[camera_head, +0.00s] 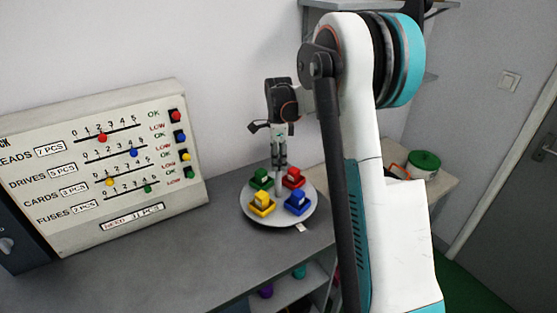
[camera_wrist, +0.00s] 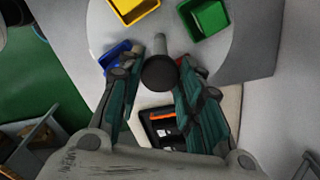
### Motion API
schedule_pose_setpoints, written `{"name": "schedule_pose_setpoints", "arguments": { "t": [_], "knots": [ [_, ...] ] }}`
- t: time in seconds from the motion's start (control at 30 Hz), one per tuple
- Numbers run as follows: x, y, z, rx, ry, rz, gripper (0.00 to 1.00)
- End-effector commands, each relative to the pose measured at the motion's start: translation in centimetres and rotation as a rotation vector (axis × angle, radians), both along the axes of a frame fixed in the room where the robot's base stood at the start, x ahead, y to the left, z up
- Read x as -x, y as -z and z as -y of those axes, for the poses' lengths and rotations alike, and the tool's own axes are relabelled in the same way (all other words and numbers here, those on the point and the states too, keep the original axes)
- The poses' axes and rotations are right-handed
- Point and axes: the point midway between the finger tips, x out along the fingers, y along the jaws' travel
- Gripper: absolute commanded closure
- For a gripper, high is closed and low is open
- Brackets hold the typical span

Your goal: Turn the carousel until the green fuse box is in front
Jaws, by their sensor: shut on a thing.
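The carousel (camera_head: 262,219) is a round light-grey disc on the grey worktop; its rim also shows in the wrist view (camera_wrist: 98,22). In the head view the green fuse box (camera_head: 261,179) is at the back left, the red box (camera_head: 293,178) back right, the yellow box (camera_head: 261,204) front left and the blue box (camera_head: 297,203) front right. The wrist view shows the green box (camera_wrist: 205,17) at the top right; red is mostly hidden behind a finger. My gripper (camera_head: 279,163) points down at the middle, shut on the carousel's dark-topped knob (camera_wrist: 160,72).
A small white tag (camera_head: 300,227) lies at the disc's front right edge. A panel with sliders (camera_head: 110,165) stands left on the worktop. A shelf below holds purple (camera_head: 266,291) and teal things. The front left worktop is clear.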

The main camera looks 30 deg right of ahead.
Motion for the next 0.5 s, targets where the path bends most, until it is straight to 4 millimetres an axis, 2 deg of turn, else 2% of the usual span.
{"name": "schedule_pose_setpoints", "arguments": {
  "t": [0.5],
  "knots": [
    [-0.04, -0.03, 0.03, 0.0, -0.259, 0.001, 1.0]
  ]
}}
